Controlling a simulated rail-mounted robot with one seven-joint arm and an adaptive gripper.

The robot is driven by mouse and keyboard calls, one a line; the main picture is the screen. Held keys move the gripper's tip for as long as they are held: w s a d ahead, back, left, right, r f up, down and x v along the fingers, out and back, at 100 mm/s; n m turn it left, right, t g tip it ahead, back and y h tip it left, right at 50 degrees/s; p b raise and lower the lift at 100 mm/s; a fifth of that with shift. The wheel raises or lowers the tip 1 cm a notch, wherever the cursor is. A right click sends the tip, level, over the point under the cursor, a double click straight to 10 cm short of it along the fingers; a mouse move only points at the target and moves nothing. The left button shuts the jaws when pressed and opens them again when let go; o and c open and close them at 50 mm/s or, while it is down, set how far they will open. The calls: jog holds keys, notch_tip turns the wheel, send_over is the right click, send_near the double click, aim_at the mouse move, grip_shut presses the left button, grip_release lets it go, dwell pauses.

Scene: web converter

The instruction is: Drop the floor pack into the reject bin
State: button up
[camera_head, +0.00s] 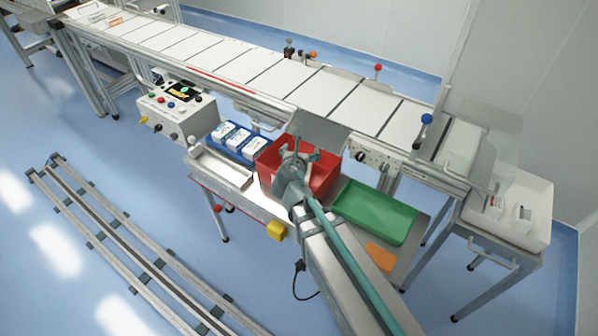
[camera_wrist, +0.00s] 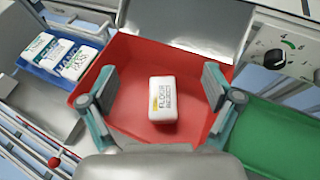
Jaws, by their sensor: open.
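The floor pack (camera_wrist: 163,98) is a small white block with "FLOUR"-like dark print and a yellow mark. In the wrist view it lies inside the red bin (camera_wrist: 135,58), apart from the walls. My gripper (camera_wrist: 162,92) is open, its two fingers spread on either side of the pack without touching it. In the head view my gripper (camera_head: 298,158) is over the red bin (camera_head: 265,160), and my arm hides much of the bin's inside and the pack. Whether the pack rests on the bin floor is hard to tell.
Left of the bin, a blue tray (camera_head: 217,144) holds several white packs, beside an empty metal tray (camera_head: 220,168). A green tray (camera_head: 375,211) is on the right. The conveyor (camera_head: 290,80) runs behind, with a metal chute (camera_head: 318,130) above the bin's back edge.

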jog(key=v, duration=0.3)
jog(key=shift+s+r, duration=0.1)
jog(key=shift+s, duration=0.2)
